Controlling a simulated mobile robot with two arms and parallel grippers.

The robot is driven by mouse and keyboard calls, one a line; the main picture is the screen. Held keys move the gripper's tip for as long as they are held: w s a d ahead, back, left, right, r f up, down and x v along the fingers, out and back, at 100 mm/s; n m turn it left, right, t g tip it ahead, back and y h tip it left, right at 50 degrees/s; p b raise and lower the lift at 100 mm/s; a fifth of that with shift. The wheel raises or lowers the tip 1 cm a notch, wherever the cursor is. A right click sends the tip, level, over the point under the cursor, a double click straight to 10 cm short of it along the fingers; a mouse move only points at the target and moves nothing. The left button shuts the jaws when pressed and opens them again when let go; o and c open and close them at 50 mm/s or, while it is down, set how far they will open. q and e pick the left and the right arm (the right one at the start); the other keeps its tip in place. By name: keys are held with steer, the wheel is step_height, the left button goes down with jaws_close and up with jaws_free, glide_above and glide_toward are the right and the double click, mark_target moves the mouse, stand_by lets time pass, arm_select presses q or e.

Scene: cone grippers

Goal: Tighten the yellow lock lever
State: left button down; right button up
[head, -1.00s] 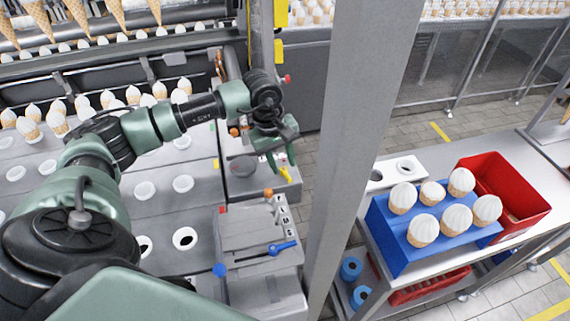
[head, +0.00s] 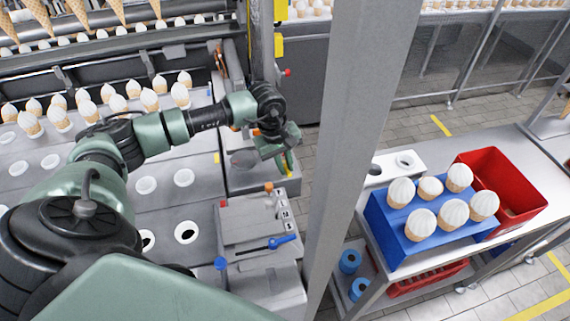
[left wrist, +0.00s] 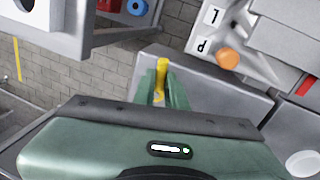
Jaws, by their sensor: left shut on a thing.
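The yellow lock lever (left wrist: 162,65) shows in the left wrist view, standing up between the green fingers of my left gripper (left wrist: 163,88). The fingers are shut on it. In the head view my left gripper (head: 285,164) is over the grey machine block beside the conveyor, and the lever is mostly hidden by the fingers there. My right gripper is not in view.
A grey control box with a blue lever (head: 283,241) and an orange knob (head: 269,187) stands nearer. A grey post (head: 365,130) rises on the right. Beyond it are a blue cone holder (head: 398,246) and a red bin (head: 527,185). Cones line the conveyor.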

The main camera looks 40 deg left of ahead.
arm_select(q)
steer(key=n+b, duration=0.3)
steer(key=shift+w+d+f+y, duration=0.2)
steer(key=shift+w+y, duration=0.1)
steer(key=shift+w, duration=0.05)
steer(key=n+b, duration=0.2)
steer(key=w+n+b, duration=0.1)
steer(key=n, duration=0.1)
steer(key=shift+d+n+y+b, duration=0.15)
steer(key=shift+n+y+b, duration=0.15)
steer(key=shift+y+b, duration=0.1)
steer(key=n+b, duration=0.1)
steer(key=n, duration=0.1)
steer(key=n+b, duration=0.1)
steer(key=n, duration=0.1)
steer(key=shift+w+r+y+b, duration=0.1)
steer(key=shift+w+y+b, duration=0.25)
steer(key=shift+w+y, duration=0.05)
steer(key=n, duration=0.2)
steer(key=n+b, duration=0.1)
steer(key=shift+w+a+r+y, duration=0.1)
steer(key=shift+w+a+y, duration=0.1)
steer(key=shift+w+y, duration=0.1)
steer(key=shift+w+a+n+b, duration=0.1)
steer(key=shift+n+b, duration=0.2)
steer(key=shift+n, duration=0.7)
steer(key=c, duration=1.5)
jaws_free()
